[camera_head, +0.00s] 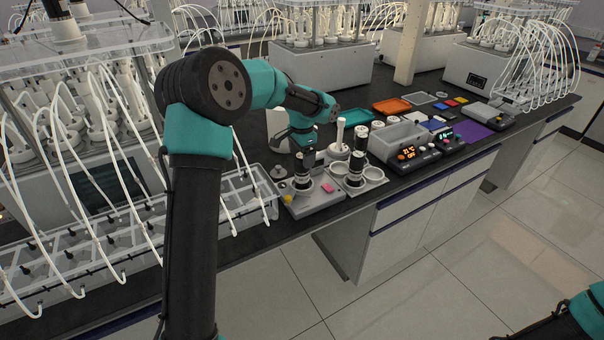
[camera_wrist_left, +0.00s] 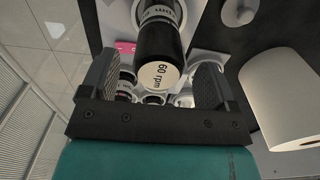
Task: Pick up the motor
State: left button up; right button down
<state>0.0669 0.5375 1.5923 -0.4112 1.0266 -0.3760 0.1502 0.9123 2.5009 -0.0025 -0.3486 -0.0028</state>
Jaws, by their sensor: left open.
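A black cylindrical motor (camera_head: 301,168) stands upright on a grey tray (camera_head: 318,207) on the dark bench. In the left wrist view the motor (camera_wrist_left: 158,50) has a white end face reading "60 rpm". My left gripper (camera_head: 303,150) is just above this motor. In the left wrist view the gripper (camera_wrist_left: 156,82) is open, with one finger on each side of the motor's end and visible gaps. A second black motor (camera_head: 355,168) stands to the right on a holder with white rings. My right gripper is out of view; only part of my right arm shows at the lower right.
A white stirrer-like piece (camera_head: 340,138) stands behind the motors. A grey box (camera_head: 398,138) and control units with lit displays (camera_head: 415,153) are to the right. A tubed rack (camera_head: 245,190) is close on the left. A white cylinder (camera_wrist_left: 285,98) is at right in the wrist view.

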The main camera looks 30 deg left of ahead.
pick_arm(q)
notch_tip(320, 180, down, 3)
jog(key=shift+f, duration=0.2)
dwell(0.4)
jog(key=c, duration=1.3)
jog(key=shift+r, duration=0.2)
jog(key=shift+r, duration=1.4)
jog(key=shift+s+d+r, duration=0.2)
jog(key=shift+r, duration=0.05)
jog(key=s+d, duration=0.2)
jog(key=s, duration=0.2)
jog(key=s+d+r, duration=0.1)
jog(key=s+d, duration=0.2)
jog(key=s, duration=0.2)
jog(key=s+d, duration=0.3)
jog(key=s, duration=0.1)
jog(key=shift+s+r, duration=0.2)
